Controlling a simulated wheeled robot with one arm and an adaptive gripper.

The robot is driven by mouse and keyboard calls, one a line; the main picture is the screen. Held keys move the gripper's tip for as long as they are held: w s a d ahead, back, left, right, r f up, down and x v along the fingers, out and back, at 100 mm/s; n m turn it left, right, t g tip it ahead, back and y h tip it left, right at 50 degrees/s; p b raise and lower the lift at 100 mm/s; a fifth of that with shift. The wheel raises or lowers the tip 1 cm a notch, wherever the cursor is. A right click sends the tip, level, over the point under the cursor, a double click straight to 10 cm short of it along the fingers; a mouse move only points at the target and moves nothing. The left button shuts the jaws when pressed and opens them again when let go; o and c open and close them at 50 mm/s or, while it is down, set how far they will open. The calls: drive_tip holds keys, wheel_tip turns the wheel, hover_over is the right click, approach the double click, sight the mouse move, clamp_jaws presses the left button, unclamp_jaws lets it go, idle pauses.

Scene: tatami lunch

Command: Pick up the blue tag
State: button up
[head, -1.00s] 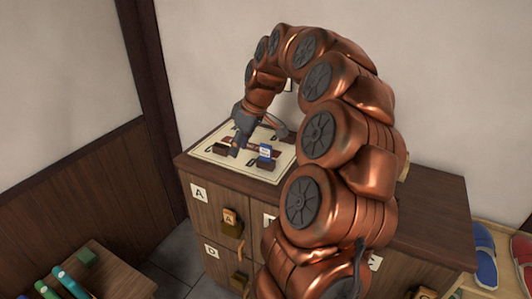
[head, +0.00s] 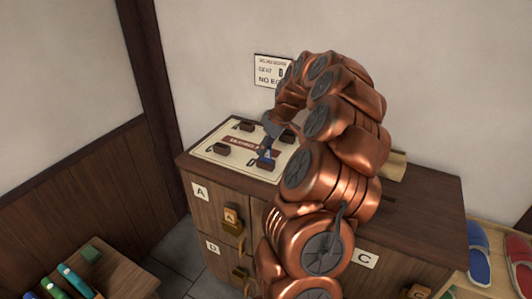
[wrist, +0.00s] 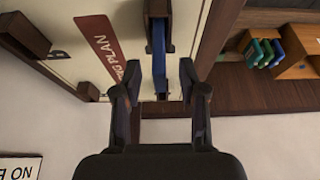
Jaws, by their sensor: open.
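My gripper (wrist: 160,75) is open, with one finger on each side of the tag's line; the strip's near end lies between the fingertips. I cannot tell whether either finger touches it.
The cream board (head: 205,152) carries several other dark blocks, such as one at its left (head: 221,149), and a red label strip (head: 250,142). A wall sign (head: 268,70) hangs behind. The cabinet (head: 225,205) has lettered doors. A low table (head: 120,275) holds coloured items.

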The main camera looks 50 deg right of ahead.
drive_tip(key=shift+p+x, duration=0.4)
drive_tip(key=shift+x, duration=1)
clamp_jaws()
